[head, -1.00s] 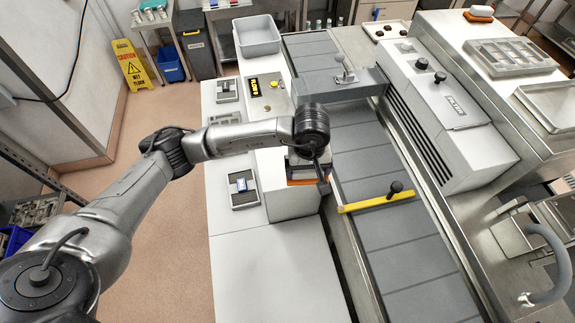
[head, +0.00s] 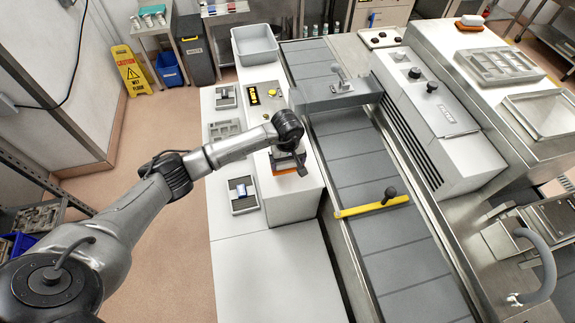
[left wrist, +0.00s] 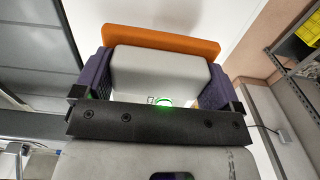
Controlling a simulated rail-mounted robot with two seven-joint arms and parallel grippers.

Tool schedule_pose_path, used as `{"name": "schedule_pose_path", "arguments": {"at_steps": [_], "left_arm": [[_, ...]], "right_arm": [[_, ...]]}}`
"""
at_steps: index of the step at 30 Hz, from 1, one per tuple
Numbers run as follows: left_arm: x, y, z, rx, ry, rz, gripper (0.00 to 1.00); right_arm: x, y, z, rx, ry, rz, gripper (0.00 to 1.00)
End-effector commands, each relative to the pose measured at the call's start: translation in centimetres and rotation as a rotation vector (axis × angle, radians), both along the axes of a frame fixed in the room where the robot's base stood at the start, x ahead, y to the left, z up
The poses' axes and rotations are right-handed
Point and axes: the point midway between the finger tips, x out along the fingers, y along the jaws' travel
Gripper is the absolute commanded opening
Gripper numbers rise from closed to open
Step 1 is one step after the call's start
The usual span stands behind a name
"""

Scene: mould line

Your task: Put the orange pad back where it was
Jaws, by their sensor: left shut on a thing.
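The orange pad (head: 286,171) with its pale grey block shows partly under my left wrist in the head view. My left gripper (head: 289,158) is shut on it. In the left wrist view, the purple fingers close on the two sides of the grey block (left wrist: 160,66), and the orange layer (left wrist: 160,40) is on its far side. The pad is over or at the white bench box (head: 291,203) beside the conveyor; I cannot tell whether it touches. My right gripper is not in view.
The grey conveyor (head: 370,212) runs to the right, with a yellow bar (head: 371,208) across it. Shallow trays (head: 243,196) lie left of the box. A similar white-and-orange block (head: 470,22) sits far back right. The front bench (head: 272,282) is bare.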

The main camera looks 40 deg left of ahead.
Motion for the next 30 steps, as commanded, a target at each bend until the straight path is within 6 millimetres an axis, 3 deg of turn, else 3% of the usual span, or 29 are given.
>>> {"name": "schedule_pose_path", "arguments": {"at_steps": [12,26,27,30], "left_arm": [[0.0,0.0,-3.9,-0.001,0.001,0.0,0.68],[0.1,0.0,-4.5,0.0,-0.001,-0.001,0.68],[0.1,0.0,-4.3,0.0,-0.001,-0.001,0.93],[0.1,0.0,-4.3,0.0,-0.001,-0.001,1.0]], "right_arm": [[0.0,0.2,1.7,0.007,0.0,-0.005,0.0],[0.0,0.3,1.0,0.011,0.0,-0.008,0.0],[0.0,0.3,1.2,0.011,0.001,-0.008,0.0],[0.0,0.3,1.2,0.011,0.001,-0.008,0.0]]}}
